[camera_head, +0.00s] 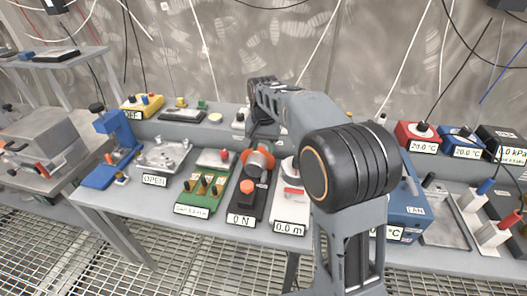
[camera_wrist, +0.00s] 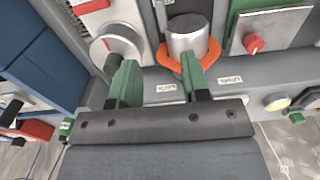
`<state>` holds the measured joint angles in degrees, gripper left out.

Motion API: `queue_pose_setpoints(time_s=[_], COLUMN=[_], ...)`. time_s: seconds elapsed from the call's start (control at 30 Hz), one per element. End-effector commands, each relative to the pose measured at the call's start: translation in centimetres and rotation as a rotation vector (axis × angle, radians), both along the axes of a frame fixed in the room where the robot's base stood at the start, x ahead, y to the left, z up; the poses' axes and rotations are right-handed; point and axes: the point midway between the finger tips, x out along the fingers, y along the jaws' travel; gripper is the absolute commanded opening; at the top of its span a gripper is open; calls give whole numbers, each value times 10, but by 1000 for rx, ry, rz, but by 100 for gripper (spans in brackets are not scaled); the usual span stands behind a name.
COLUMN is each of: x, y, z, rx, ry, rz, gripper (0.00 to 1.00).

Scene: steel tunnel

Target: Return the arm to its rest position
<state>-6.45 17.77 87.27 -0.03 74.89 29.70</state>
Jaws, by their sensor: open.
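My arm (camera_head: 345,165) rises from the lower right and reaches back over the grey bench, its far end bent down at the rear ledge. My gripper (camera_wrist: 157,68) shows in the wrist view with two green fingers apart and nothing seen between them. A metal cylinder with an orange collar (camera_wrist: 187,36) lies beyond the fingertips, close to the right finger; I cannot tell if they touch. The same cylinder (camera_head: 260,160) stands on the black "0 N" device (camera_head: 240,200) in the head view. The fingers are not clearly visible in the head view.
The bench holds a green board (camera_head: 200,190), an "OPEN" metal plate (camera_head: 165,155), a blue stand (camera_head: 115,140) and a white "0.0 m" device (camera_head: 290,195). Red (camera_head: 415,135) and blue (camera_head: 460,140) boxes sit on the right rear ledge. Cables hang behind. Open space lies above the bench.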

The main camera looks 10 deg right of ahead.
Motion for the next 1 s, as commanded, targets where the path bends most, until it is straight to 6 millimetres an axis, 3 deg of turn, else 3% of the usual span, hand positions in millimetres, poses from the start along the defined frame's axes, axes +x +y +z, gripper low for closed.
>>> queue_pose_setpoints(time_s=[0.6, 0.67, 0.77, 1.0], x=[3, 0, -22, -113], y=[0, 0, -3, -24], z=[2, -14, -29, -22], rx=[1, 1, 1, -9], ry=[-19, -15, -12, -102], rz=[49, 110, 205, 391], gripper=[43, 43, 43, 43])
